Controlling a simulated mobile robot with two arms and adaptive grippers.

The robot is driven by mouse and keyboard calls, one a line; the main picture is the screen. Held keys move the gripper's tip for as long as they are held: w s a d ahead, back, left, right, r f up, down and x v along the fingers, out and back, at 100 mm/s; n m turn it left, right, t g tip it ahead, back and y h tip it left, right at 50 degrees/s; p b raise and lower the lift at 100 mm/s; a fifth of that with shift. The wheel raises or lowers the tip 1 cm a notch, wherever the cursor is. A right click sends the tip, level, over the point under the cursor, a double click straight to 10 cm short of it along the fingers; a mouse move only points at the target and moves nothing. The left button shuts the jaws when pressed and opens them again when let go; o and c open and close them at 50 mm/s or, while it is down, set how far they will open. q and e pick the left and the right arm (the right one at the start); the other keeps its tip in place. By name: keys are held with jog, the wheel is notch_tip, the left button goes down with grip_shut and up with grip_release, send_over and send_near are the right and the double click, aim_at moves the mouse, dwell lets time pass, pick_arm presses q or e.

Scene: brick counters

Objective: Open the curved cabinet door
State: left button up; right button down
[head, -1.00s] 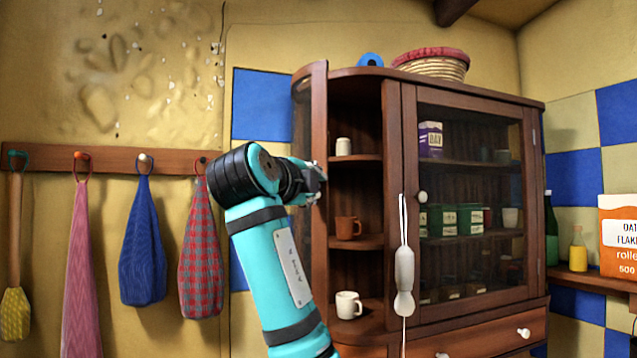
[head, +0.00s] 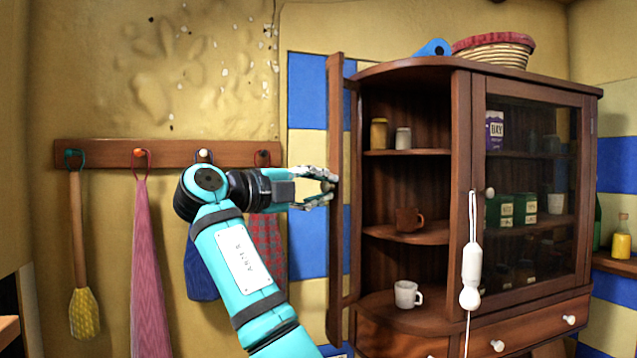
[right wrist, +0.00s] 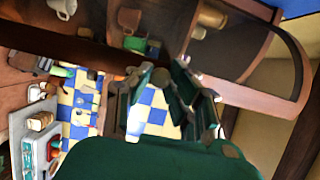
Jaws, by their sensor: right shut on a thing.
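The curved cabinet door (head: 335,110) stands swung out from the left side of the dark wooden cabinet (head: 461,130) and shows nearly edge-on. The curved compartment behind it is open to view, with a brown mug (head: 408,220), a white mug (head: 407,294) and two small jars on its shelves. My right gripper (head: 326,187) is at the door's outer edge at mid height, shut on its knob, which the fingers mostly hide. In the right wrist view the fingers (right wrist: 178,92) are close to the door's wooden frame (right wrist: 292,65). My left gripper is not in view.
The cabinet's flat glass door (head: 530,190) is shut, with a white pull (head: 471,265) hanging before it. A basket (head: 493,50) stands on top. Cloths and a brush hang from a wall rack (head: 110,153) behind my arm.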

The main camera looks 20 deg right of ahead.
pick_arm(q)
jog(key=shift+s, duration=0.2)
pick_arm(e)
jog(key=shift+f, duration=0.1)
jog(key=c, duration=1.6)
grip_release()
jog(key=shift+c, duration=0.2)
jog(key=o, duration=0.5)
jog(key=shift+c, duration=0.2)
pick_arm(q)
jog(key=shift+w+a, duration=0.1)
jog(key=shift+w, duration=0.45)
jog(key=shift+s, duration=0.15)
pick_arm(e)
jog(key=v, duration=1.2)
jog(key=shift+w, duration=0.1)
